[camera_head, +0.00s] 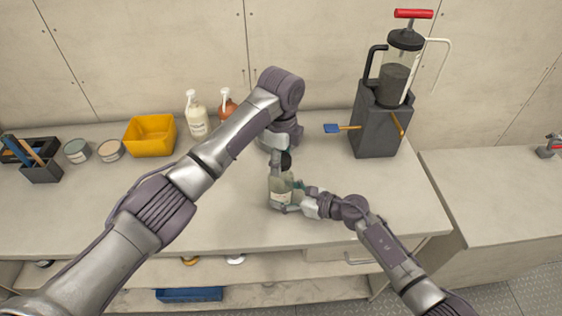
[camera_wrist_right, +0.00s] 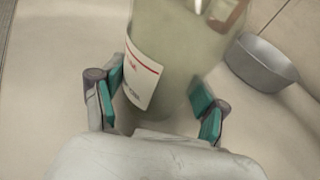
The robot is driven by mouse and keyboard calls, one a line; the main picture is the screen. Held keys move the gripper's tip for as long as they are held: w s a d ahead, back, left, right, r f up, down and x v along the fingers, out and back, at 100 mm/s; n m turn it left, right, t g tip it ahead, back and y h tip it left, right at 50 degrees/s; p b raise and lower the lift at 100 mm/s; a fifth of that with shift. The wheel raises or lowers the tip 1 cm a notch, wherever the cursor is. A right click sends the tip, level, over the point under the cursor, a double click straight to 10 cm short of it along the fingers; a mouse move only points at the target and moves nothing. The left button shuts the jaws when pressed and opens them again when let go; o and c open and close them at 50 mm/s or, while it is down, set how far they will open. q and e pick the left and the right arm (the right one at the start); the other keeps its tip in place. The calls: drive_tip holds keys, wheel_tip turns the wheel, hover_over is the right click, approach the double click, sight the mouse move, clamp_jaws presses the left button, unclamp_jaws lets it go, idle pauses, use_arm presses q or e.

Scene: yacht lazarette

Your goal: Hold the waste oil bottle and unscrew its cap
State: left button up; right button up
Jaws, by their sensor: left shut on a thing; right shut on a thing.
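The waste oil bottle (camera_head: 281,190), pale grey-green with a white label, stands on the bench top. In the right wrist view the bottle (camera_wrist_right: 182,60) fills the upper middle, and its label has a red line. My right gripper (camera_head: 292,194) comes from the lower right and is shut on the bottle's body. Its teal pads (camera_wrist_right: 160,96) lie on either side of the bottle. My left gripper (camera_head: 285,160) comes down from above and is shut at the bottle's dark top, where the cap sits. The cap is mostly hidden by the left gripper's fingers.
A yellow bin (camera_head: 149,135), two pump bottles (camera_head: 196,116) and cans (camera_head: 77,151) stand along the back left. A dark block (camera_head: 375,122) with an extractor stands back right. The bench's front left is clear.

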use_arm(q)
drive_tip(key=shift+r, duration=0.35)
drive_tip(key=shift+r, duration=1.95)
use_arm(e)
drive_tip(key=o, duration=1.7)
drive_tip(key=v, duration=1.1)
drive_tip(key=shift+a, duration=0.1)
drive_tip(key=shift+s+d+r, duration=0.2)
drive_tip(key=shift+s+d, duration=0.1)
drive_tip(key=shift+d, duration=0.15)
drive_tip(key=shift+r, duration=0.1)
